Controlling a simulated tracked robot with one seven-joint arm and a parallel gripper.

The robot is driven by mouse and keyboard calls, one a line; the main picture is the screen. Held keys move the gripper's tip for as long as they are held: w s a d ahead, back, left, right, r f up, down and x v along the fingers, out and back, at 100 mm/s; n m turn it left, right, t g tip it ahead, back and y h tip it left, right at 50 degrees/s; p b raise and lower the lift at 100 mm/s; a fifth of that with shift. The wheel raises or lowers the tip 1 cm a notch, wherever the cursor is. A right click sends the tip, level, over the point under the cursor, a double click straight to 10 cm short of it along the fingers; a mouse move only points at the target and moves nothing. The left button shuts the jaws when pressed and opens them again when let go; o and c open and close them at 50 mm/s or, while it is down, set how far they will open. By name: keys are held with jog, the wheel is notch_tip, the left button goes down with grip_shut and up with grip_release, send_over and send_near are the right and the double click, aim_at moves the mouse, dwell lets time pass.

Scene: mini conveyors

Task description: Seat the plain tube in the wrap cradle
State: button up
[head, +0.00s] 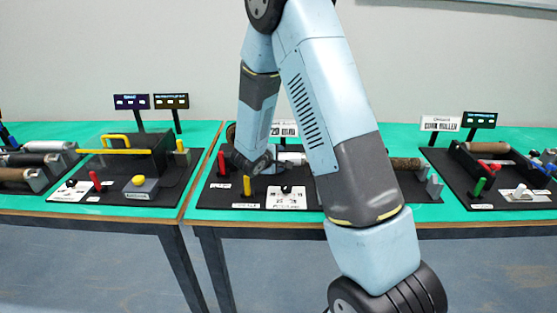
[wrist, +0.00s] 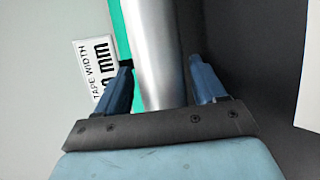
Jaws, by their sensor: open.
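A smooth silver-grey tube (wrist: 155,40), which looks like the plain tube, runs between the two fingers of my gripper (wrist: 161,63) in the wrist view. In the head view my gripper (head: 270,160) is low over the middle station, next to a short pale tube end (head: 291,158). A brown, cork-like roll (head: 405,163) lies at the right of that station, by grey upright supports (head: 433,186). My arm hides much of the station, and I cannot make out the wrap cradle for certain.
A tape width sign (wrist: 92,68) stands left of the fingers. Red (head: 221,162) and yellow (head: 247,186) posts rise near my gripper. Neighbouring stations stand left, with a black box (head: 130,158), and right, with a brown roller (head: 487,148).

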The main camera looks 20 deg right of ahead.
jog(key=v, duration=1.3)
jog(key=shift+s, duration=0.2)
jog(key=shift+a+r, duration=0.1)
jog(key=shift+a, duration=0.05)
jog(key=s+d+r+m+g, duration=0.5)
jog(key=s+d+r+m, duration=0.2)
jog(key=s+d+r, duration=0.5)
jog(key=s+a+r+m+t+y, duration=0.1)
jog(key=s+r+y, duration=0.3)
jog(key=s, duration=0.4)
jog(key=s+a+r+m+t+y, duration=0.1)
jog(key=s+a+r+m+y, duration=0.2)
jog(key=s+r, duration=0.3)
jog(key=shift+s+m+y, duration=0.5)
jog(key=shift+s+y, duration=0.2)
jog(key=shift+s, duration=0.4)
jog(key=shift+a, duration=0.15)
